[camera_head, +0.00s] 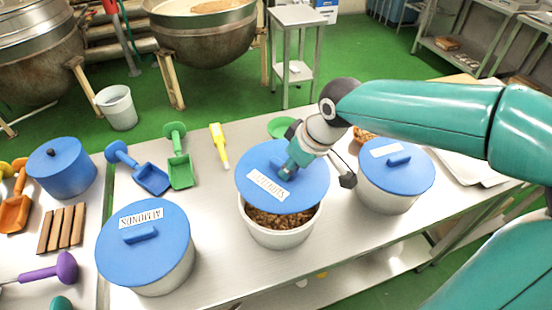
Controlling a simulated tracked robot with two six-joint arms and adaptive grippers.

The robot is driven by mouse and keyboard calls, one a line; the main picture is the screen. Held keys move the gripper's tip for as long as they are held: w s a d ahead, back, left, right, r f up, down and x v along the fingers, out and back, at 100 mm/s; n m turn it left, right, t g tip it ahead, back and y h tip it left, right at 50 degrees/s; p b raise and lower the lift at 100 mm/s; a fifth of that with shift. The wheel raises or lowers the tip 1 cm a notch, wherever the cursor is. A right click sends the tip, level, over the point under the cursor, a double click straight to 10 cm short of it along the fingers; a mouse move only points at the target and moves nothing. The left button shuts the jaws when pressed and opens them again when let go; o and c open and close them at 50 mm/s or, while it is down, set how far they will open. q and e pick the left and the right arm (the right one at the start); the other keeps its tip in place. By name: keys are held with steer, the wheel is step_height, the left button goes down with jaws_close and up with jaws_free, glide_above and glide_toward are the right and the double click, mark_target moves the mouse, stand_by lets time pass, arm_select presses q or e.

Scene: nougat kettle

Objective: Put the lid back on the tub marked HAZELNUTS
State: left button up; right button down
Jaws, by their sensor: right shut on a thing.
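My right gripper (288,170) is shut on the blue lid (313,182), at the handle, whose top is partly hidden by the gripper. The lid carries a white label that appears to read HAZELNUTS. It is over the middle white tub (277,236), set toward its back. The front of the tub's opening shows brown nuts inside, so the lid is not flush with the rim there. I cannot tell whether its back edge touches the tub. My left gripper is not in view.
The lidded ALMONDS tub (159,274) stands front left. Another blue-lidded tub (391,193) stands close on the right, its label unreadable. Blue (151,180) and green (180,171) scoops and a yellow tool (219,146) lie behind. Bare tabletop (212,212) lies left of the middle tub.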

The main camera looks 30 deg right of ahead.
mark_target(293, 181)
steer(key=shift+a, duration=0.2)
steer(key=shift+w, duration=0.1)
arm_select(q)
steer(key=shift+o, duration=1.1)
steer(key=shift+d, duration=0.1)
arm_select(e)
steer(key=shift+a, duration=0.1)
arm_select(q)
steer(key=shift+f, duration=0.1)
arm_select(e)
steer(key=shift+f, duration=0.1)
step_height(293, 181, down, 6)
steer(key=b, duration=0.4)
steer(key=shift+r+b, duration=0.2)
steer(key=shift+b, duration=0.1)
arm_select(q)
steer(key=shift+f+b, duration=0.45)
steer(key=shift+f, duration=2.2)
arm_select(e)
steer(key=shift+f, duration=0.5)
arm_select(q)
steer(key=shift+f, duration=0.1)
arm_select(e)
steer(key=shift+r, duration=0.1)
arm_select(q)
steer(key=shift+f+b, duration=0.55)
steer(key=shift+b, duration=0.1)
arm_select(e)
steer(key=shift+f, duration=0.4)
